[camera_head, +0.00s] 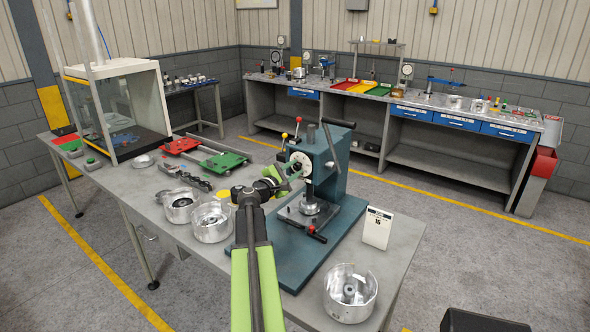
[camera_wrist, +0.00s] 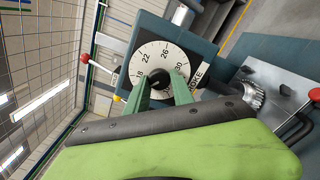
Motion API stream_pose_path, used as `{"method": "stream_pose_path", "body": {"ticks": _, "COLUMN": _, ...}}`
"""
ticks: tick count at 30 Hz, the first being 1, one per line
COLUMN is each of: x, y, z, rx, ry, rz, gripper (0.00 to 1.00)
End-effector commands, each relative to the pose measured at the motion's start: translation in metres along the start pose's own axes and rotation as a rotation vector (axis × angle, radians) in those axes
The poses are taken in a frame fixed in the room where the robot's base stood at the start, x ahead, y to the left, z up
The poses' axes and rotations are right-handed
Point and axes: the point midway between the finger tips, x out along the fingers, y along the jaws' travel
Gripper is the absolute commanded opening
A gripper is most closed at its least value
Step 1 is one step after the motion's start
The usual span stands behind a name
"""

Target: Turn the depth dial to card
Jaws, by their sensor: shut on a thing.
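The depth dial (camera_wrist: 148,58) is a white round face on the teal press (camera_head: 318,160), with the numbers 18, 22, 26 and 30 showing and a partly hidden label ending in "OKE". Its black centre knob (camera_wrist: 158,75) sits between the green fingers of my gripper (camera_wrist: 162,84), which is shut on it. In the head view my gripper (camera_head: 288,170) reaches the dial (camera_head: 301,160) from the left. The fingers and arm hide the lower part of the face. A white card (camera_head: 377,228) stands right of the press; its small number looks like 16.
Metal cups (camera_head: 211,220) stand left of my arm, and another cup (camera_head: 350,292) is at the front right. Red and green pallets (camera_head: 222,161) lie behind. The press has a dark lever (camera_head: 331,146) and red-knobbed handles. A glass-sided cabinet (camera_head: 118,108) is at the back left.

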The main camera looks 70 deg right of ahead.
Motion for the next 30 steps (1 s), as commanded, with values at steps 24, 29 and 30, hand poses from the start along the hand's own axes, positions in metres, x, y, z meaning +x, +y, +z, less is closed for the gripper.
{"method": "stream_pose_path", "body": {"ticks": 24, "x": -0.072, "y": -0.003, "z": 0.003, "rx": 0.0, "ry": -0.002, "rz": -0.003, "gripper": 0.5}}
{"method": "stream_pose_path", "body": {"ticks": 29, "x": -0.117, "y": -0.004, "z": 0.003, "rx": 0.001, "ry": -0.002, "rz": -0.004, "gripper": 0.5}}
{"method": "stream_pose_path", "body": {"ticks": 30, "x": -0.128, "y": -0.003, "z": 0.003, "rx": 0.001, "ry": -0.001, "rz": -0.003, "gripper": 0.5}}
